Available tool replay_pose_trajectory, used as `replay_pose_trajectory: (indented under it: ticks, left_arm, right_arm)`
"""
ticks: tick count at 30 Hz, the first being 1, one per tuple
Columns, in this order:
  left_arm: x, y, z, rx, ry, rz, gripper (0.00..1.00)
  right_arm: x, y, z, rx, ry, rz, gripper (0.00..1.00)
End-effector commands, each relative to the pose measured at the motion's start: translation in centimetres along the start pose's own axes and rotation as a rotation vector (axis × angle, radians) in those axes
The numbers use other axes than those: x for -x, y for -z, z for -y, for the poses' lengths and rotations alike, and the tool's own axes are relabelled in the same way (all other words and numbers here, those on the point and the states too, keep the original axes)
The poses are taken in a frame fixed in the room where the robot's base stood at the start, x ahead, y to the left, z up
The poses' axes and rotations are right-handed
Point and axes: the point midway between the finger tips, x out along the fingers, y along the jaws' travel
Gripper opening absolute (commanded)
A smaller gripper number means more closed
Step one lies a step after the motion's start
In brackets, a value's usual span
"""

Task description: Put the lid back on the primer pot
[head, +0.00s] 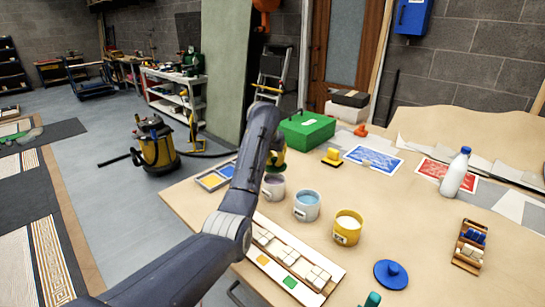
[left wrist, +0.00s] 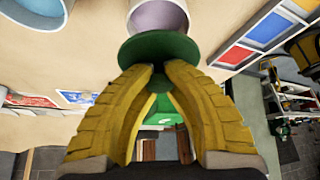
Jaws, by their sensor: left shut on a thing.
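My left gripper (head: 277,158) is shut on a green lid (head: 276,168). In the left wrist view, its yellow fingers (left wrist: 158,72) pinch beneath the round green lid (left wrist: 160,50). The lavender pot (head: 273,187) stands on the table just in front of the lid in the head view. In the left wrist view, the lid overlaps one edge of the lavender pot (left wrist: 158,18); I cannot tell whether they touch. A blue pot (head: 307,206) and a yellow pot (head: 347,228) stand open to its right. I cannot tell which is the primer pot. My right gripper is out of view.
A blue lid (head: 391,274) lies at the table's front. A tile tray (head: 258,258) lies before the pots. A green box (head: 307,130), yellow-handled tool (head: 333,158) and colour tray (head: 212,180) surround the area behind. A white bottle (head: 455,172) and wooden rack (head: 469,246) stand right.

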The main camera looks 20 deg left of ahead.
Motion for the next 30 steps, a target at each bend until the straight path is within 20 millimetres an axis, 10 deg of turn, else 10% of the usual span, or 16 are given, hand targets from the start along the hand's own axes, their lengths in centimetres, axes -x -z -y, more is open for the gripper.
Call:
replay_pose_trajectory:
  ticks: [30]
  left_arm:
    - [-3.9, -2.0, 0.1, 0.001, 0.0, 0.0, 0.0]
  right_arm:
    - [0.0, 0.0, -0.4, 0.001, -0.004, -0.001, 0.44]
